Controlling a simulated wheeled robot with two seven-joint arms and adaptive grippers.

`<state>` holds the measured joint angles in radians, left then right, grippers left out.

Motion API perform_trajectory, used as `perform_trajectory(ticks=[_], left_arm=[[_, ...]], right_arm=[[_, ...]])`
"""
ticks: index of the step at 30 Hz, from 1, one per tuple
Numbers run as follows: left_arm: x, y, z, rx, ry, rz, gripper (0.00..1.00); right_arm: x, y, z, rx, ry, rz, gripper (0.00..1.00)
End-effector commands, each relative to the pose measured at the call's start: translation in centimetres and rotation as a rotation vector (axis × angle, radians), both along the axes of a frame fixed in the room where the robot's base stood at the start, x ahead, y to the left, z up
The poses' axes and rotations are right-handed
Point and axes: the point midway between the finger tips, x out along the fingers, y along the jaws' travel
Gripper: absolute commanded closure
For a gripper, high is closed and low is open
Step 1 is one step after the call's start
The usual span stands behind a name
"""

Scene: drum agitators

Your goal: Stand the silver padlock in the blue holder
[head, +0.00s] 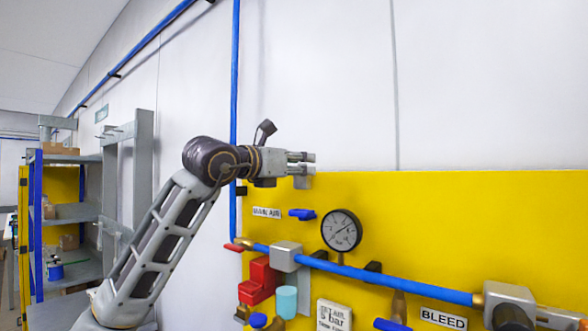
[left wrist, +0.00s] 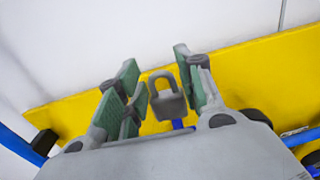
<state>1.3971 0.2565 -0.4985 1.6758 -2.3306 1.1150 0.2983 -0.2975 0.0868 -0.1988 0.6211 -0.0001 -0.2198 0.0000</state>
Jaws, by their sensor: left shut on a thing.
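The silver padlock (left wrist: 167,104) shows in the left wrist view, shackle up, between the green-padded fingers of my left gripper (left wrist: 163,92). The gripper is shut on it. In the head view my left gripper (head: 301,163) is level, pointing right, just above the top edge of the yellow panel; I cannot make out the padlock there. I cannot pick out the blue holder for certain. A light-blue cylinder (head: 287,302) stands low on the panel beside a red block. My right gripper is not in view.
The yellow panel (head: 460,215) carries a pressure gauge (head: 341,230), a blue pipe (head: 390,283), a blue handle (head: 301,214) and a red block (head: 259,281). Shelving (head: 70,212) stands at the left. The white wall (head: 490,90) above the panel is clear.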

Motion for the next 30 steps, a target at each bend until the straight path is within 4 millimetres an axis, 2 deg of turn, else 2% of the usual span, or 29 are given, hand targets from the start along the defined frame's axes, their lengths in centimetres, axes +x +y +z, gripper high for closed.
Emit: perform_trajectory(ticks=[12, 20, 30], left_arm=[[0.0, 0.0, -0.1, -0.001, -0.001, 0.000, 0.91], [0.0, 0.0, -1.0, -0.001, -0.001, -0.001, 0.91], [0.0, 0.0, -3.0, -0.001, -0.001, -0.001, 0.91]], right_arm=[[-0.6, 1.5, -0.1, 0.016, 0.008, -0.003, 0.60], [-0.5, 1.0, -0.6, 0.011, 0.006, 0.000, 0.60], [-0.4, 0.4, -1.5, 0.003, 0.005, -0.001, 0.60]])
